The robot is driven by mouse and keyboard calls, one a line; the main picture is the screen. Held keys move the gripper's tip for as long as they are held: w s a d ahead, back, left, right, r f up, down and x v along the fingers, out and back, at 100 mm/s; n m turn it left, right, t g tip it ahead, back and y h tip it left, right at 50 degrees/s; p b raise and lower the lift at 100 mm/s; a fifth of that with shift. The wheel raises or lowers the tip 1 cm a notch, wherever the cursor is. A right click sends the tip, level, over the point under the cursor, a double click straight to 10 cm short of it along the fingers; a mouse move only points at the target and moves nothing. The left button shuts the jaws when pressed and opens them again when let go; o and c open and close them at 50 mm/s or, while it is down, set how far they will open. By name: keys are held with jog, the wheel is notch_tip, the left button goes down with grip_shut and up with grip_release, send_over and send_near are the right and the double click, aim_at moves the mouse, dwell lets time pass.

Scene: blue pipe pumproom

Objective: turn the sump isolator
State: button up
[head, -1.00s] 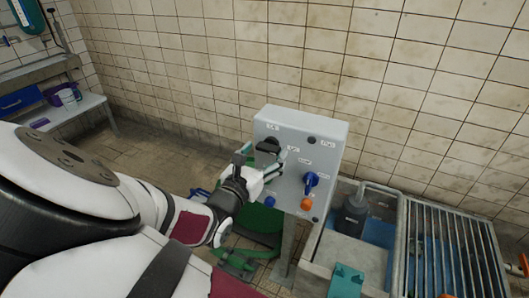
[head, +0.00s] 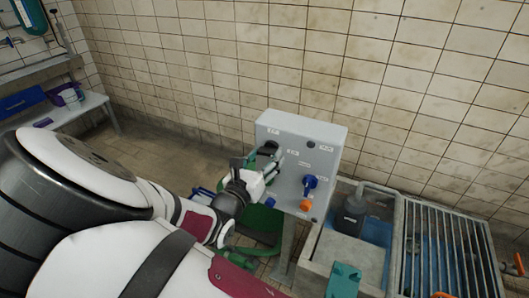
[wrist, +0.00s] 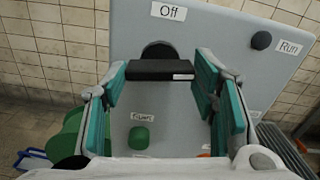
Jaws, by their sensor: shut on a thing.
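A grey control box (head: 325,150) stands on a post in front of the tiled wall. A black rotary handle (head: 268,146) sits at its upper left. In the wrist view the handle (wrist: 160,70) is a black bar lying across the picture, below a label reading "Off" (wrist: 168,12). My gripper (head: 273,160) is at the box face. In the wrist view its teal-padded fingers (wrist: 160,75) are on either side of the bar, shut on its ends. The head view partly hides the handle behind the fingers.
A "Run" label (wrist: 290,47) is at right beside a round black knob (wrist: 261,40). A green button (wrist: 139,138) is below the handle. A blue knob (head: 310,183) and an orange button (head: 305,205) are lower right on the box. A sink with a dark bottle (head: 350,215) stands at right.

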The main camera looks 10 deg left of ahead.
jog(key=n+p, duration=0.1)
jog(key=p, duration=0.1)
jog(key=n+p, duration=0.2)
jog(key=shift+r+n, duration=0.2)
jog(key=shift+n, duration=0.1)
jog(key=n+p, duration=0.3)
jog(key=shift+f+n, duration=0.1)
jog(key=shift+n, duration=0.2)
jog(key=n+p, duration=0.2)
jog(key=n, duration=0.2)
jog(key=shift+n, duration=0.3)
jog(key=shift+f+n+p, duration=0.1)
jog(key=shift+n+p, duration=0.5)
jog(key=shift+n, duration=1.4)
jog(key=o, duration=1.2)
jog(key=shift+c, duration=0.2)
